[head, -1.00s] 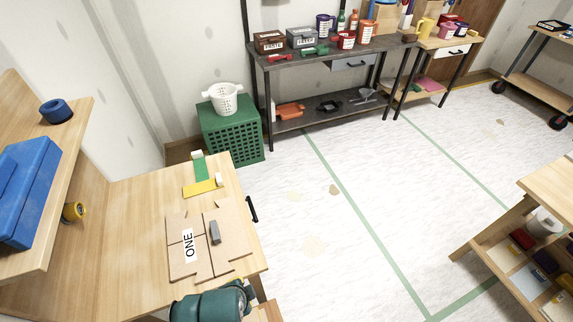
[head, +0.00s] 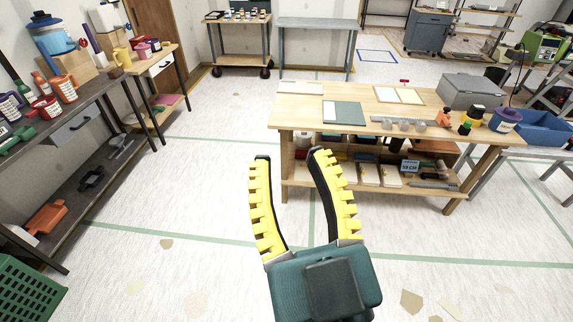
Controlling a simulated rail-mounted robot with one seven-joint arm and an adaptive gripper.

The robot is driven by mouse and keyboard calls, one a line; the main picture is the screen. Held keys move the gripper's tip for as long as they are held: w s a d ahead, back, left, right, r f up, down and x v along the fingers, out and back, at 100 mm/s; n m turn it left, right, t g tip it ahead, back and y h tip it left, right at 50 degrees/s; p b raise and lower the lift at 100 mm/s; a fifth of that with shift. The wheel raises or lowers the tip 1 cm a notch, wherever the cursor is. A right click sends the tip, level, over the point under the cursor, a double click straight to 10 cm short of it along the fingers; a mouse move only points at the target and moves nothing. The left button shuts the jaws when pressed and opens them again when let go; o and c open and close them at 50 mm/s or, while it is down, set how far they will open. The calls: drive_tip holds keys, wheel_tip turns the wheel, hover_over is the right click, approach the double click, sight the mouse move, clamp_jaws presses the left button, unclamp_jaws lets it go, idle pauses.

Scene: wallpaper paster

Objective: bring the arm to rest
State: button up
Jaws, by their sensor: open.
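My gripper (head: 290,158) shows at the lower middle of the head view. It has a dark green body and two yellow toothed fingers with dark inner pads. The fingers stand apart and point away from me, with nothing between them. It is over open floor, in front of the wooden workbench (head: 375,107). It appears apart from the bench and touches nothing that I can see. The rest of my arm is hidden below the picture edge.
A dark shelf table (head: 95,88) stands at left, above a green crate (head: 30,290).

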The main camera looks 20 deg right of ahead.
wheel_tip(320, 180, up, 28)
drive_tip(key=p, duration=2.8)
drive_tip(key=shift+r, duration=0.15)
